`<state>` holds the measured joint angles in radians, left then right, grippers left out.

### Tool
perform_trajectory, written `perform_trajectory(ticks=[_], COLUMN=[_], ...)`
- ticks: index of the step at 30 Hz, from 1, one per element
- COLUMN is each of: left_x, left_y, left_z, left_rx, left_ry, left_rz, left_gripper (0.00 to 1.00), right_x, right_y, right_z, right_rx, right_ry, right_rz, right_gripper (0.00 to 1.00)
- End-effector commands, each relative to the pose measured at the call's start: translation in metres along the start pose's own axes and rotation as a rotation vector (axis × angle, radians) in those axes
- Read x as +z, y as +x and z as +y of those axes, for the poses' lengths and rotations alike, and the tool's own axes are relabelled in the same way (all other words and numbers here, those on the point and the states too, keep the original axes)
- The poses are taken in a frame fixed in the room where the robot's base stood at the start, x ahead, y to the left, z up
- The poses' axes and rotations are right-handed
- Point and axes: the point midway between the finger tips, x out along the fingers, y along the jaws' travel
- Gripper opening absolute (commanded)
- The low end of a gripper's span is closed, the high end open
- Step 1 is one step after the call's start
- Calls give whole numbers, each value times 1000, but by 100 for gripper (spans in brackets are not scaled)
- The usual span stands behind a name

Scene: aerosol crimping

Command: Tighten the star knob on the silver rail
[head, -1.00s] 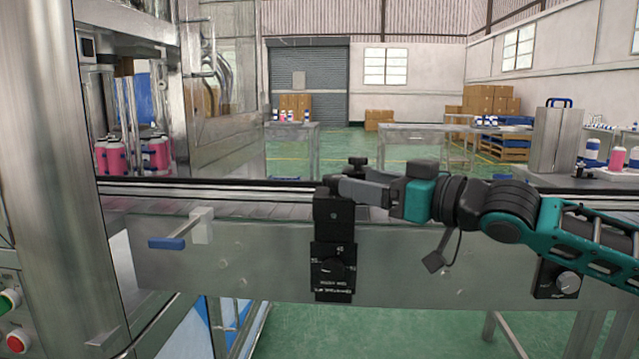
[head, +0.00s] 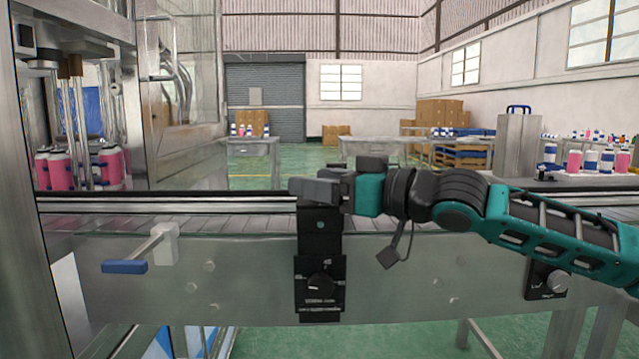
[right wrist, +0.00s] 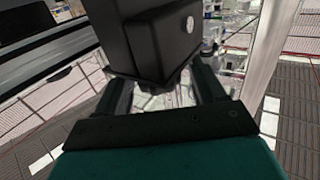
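My right gripper (head: 315,190) reaches in from the right at the top of this block. In the right wrist view its fingers (right wrist: 163,92) stand apart, with a black block (right wrist: 150,42) beyond and between them; I cannot tell whether they touch it. No star knob shows clearly now; the gripper covers the top of the bracket. My left gripper is not in view.
A blue-ended handle (head: 125,267) sticks out from the conveyor's front at left. A small knob box (head: 547,280) is mounted at right. A steel machine column (head: 40,270) stands at far left. Tables with bottles and stacked cartons (head: 440,112) are behind.

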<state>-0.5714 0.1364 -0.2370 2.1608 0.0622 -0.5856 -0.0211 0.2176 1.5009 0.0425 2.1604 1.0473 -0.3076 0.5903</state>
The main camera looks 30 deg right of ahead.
Motion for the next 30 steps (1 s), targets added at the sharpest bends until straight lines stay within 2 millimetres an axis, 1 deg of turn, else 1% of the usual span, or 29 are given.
perform_trajectory(ticks=[1,2,15,16,23,30], left_x=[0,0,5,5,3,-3], left_y=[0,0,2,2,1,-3], left_z=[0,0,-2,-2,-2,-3], left_rx=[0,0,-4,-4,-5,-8], left_ry=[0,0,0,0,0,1], left_rz=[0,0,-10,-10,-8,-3], left_gripper=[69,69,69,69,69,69], right_x=[0,0,0,0,0,-2], right_y=[0,0,0,0,0,0], right_z=[0,0,0,0,0,-1], right_rx=[0,0,0,0,10,67], right_ry=[0,0,0,0,3,4], right_rz=[0,0,0,0,2,5], right_gripper=[65,62,20,18,18,18])
